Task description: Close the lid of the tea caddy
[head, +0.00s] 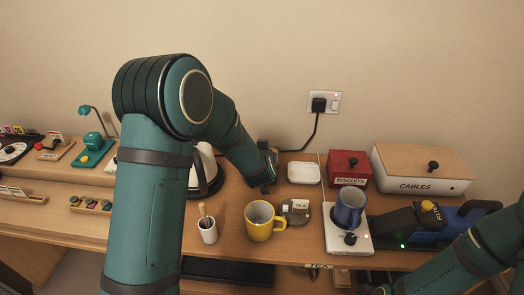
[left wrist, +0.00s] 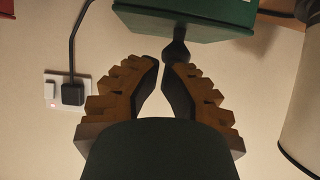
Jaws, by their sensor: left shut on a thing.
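In the left wrist view, a green box-like part (left wrist: 190,14), which looks like the tea caddy or its lid, spans the top edge. A black knob (left wrist: 178,50) sticks out from it toward my left gripper (left wrist: 166,66), whose fingertips are closed at the knob. In the head view my left arm reaches over the desk to the gripper (head: 266,182), between the kettle and a white tray. The arm hides most of the caddy there, and I cannot tell how far the lid stands open. My right gripper (head: 376,289) is only partly visible at the bottom edge.
A kettle (head: 204,172) stands left of the left gripper. A yellow mug (head: 259,224), a utensil pot (head: 207,231) and a blue mug (head: 349,208) stand in front. A white tray (head: 303,173), red biscuits box (head: 348,166) and cables box (head: 418,172) line the right side.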

